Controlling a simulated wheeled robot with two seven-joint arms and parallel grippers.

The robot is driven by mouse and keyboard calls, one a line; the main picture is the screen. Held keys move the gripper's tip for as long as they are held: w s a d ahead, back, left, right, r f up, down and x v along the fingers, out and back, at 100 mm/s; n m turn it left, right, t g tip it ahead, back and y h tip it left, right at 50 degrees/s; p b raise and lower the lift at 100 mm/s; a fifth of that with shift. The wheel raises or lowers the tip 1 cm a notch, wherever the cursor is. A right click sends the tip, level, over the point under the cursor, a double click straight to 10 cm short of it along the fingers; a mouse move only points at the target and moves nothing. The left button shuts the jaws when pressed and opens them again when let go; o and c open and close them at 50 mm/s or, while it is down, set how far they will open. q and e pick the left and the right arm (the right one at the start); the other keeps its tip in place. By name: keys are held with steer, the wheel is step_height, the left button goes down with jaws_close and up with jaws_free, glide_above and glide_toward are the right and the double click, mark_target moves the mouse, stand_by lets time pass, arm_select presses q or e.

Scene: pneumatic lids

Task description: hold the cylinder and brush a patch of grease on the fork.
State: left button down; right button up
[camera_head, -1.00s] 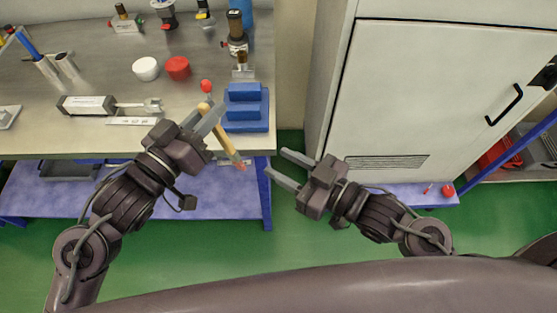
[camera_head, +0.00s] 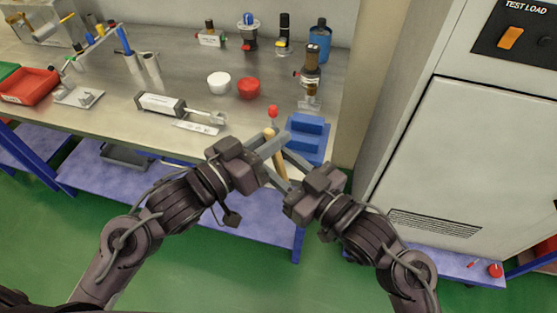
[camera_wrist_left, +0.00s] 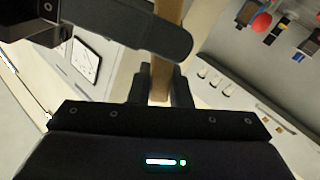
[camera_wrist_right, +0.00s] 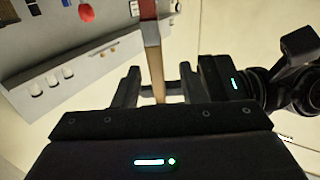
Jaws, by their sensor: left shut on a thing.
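The cylinder (camera_head: 160,104) lies on the bench, a silver block with its rod and fork (camera_head: 206,117) pointing right. My left gripper (camera_head: 270,152) is shut on the wooden handle of the brush (camera_wrist_left: 160,82), in the air by the bench's front edge. My right gripper (camera_head: 279,166) is at the same brush. In the right wrist view its fingers stand apart on either side of the handle (camera_wrist_right: 157,72), and a reddish band (camera_wrist_right: 151,32) shows farther along. Any grease on the brush or fork is too small to tell.
A white cup (camera_head: 219,83) and a red cup (camera_head: 248,89) stand behind the fork. A blue stepped block (camera_head: 306,137) stands by the bench's right end, close to my grippers. A tall cabinet (camera_head: 455,150) is at the right. The bench around the cylinder is mostly clear.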

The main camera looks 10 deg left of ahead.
steer(key=shift+w+a, duration=0.35)
steer(key=shift+a, duration=0.15)
jaws_close()
arm_select(q)
steer(key=c, duration=1.3)
jaws_free()
steer(key=shift+o, duration=0.2)
